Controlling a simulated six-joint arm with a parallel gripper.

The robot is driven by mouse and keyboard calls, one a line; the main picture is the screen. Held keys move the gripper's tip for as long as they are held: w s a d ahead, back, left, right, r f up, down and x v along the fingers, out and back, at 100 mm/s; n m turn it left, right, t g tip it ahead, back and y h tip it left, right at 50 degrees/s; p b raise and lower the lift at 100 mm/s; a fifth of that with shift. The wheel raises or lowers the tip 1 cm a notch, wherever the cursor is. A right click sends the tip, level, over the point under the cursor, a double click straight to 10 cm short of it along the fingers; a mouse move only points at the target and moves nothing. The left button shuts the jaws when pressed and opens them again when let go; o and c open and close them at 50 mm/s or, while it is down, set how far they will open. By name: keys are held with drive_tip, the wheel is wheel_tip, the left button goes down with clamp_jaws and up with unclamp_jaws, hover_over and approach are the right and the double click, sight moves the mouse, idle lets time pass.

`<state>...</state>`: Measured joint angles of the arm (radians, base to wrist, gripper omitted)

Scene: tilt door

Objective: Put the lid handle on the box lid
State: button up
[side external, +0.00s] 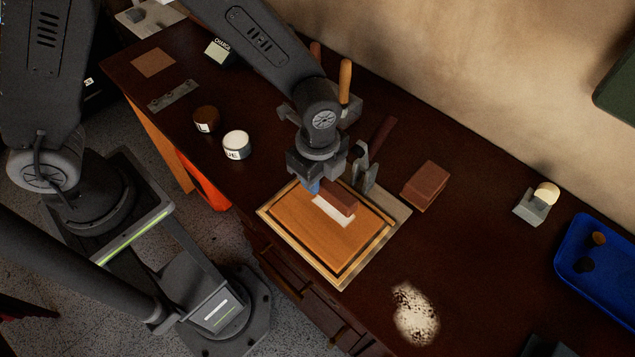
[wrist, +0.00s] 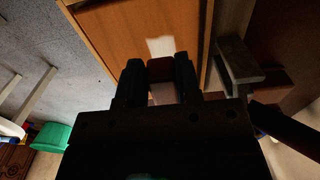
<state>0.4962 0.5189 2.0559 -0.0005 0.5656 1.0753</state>
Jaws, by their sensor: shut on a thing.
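The lid handle is a reddish-brown block (side external: 338,201); it also shows in the wrist view (wrist: 160,70). My gripper (side external: 320,186) is shut on it, with one dark finger on each side in the wrist view (wrist: 160,78). The box lid (side external: 308,222) is an orange-brown wooden panel with a pale border, lying flat on the dark bench; it also shows in the wrist view (wrist: 120,38). A white patch (side external: 328,212) marks the lid's middle. The handle is over or beside this patch; I cannot tell whether it touches the lid.
A grey metal tool (side external: 364,172) stands close behind the lid. A reddish-brown block (side external: 427,184) lies to its right. Two small jars (side external: 236,146) stand left. A pale powdery patch (side external: 415,313) and a blue tray (side external: 604,287) are at the right. The bench edge is close in front.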

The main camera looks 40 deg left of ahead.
drive_tip(key=shift+f, duration=1.65)
drive_tip(key=shift+f, duration=0.1)
drive_tip(key=o, duration=1)
wheel_tip(320, 180, up, 12)
drive_tip(key=s+a+r+n+t, duration=0.2)
drive_tip(key=s+a+r+n, duration=0.3)
drive_tip(key=a+r+n, duration=0.2)
drive_tip(key=s+a+r+n+t, duration=0.3)
drive_tip(key=s+a+r+n, duration=0.2)
drive_tip(key=a+r+n, duration=0.3)
drive_tip(key=a+n, duration=0.2)
drive_tip(key=n, duration=0.1)
drive_tip(key=shift+s+a+t, duration=0.25)
drive_tip(key=shift+s+t, duration=0.05)
drive_tip(key=shift+s, duration=0.05)
